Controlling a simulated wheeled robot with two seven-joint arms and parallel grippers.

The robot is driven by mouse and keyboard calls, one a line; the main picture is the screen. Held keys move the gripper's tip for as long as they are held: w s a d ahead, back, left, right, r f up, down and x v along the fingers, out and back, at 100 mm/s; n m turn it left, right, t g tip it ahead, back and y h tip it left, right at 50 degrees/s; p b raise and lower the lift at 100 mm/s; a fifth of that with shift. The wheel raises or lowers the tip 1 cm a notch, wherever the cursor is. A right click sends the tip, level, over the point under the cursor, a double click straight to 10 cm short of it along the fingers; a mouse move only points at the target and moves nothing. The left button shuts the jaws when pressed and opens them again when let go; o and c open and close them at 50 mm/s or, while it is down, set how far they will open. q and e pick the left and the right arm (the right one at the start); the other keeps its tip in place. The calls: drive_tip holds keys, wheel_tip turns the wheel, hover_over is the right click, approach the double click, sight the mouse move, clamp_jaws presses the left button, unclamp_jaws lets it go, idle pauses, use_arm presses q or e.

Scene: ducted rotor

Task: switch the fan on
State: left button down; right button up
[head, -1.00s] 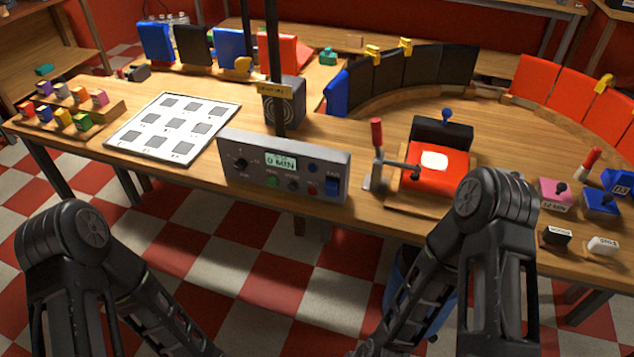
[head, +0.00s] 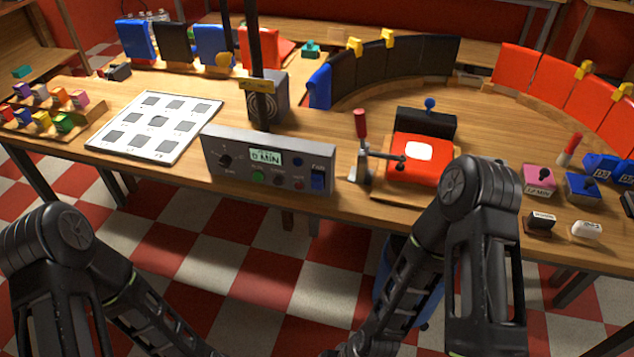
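A grey control box (head: 270,182) stands at the table's front edge in the head view. Its face has a black dial (head: 225,161), a small display reading "0 MIN" (head: 266,158), a green button (head: 258,176), a red button (head: 299,185) and a blue rocker switch (head: 318,180) under a label that seems to read "FAN". Behind the box is a dark square unit with a round grille (head: 268,98), beside a black post. Whether anything turns in it cannot be told. Neither gripper's fingertips are in view.
A red clamp fixture with a lever (head: 420,160) stands right of the box. A white sheet with dark squares (head: 155,127) lies to the left. Small blocks (head: 540,180) are at the right edge. Curved rows of black and red panels (head: 385,78) stand behind.

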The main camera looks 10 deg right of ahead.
clamp_jaws()
idle(1.3)
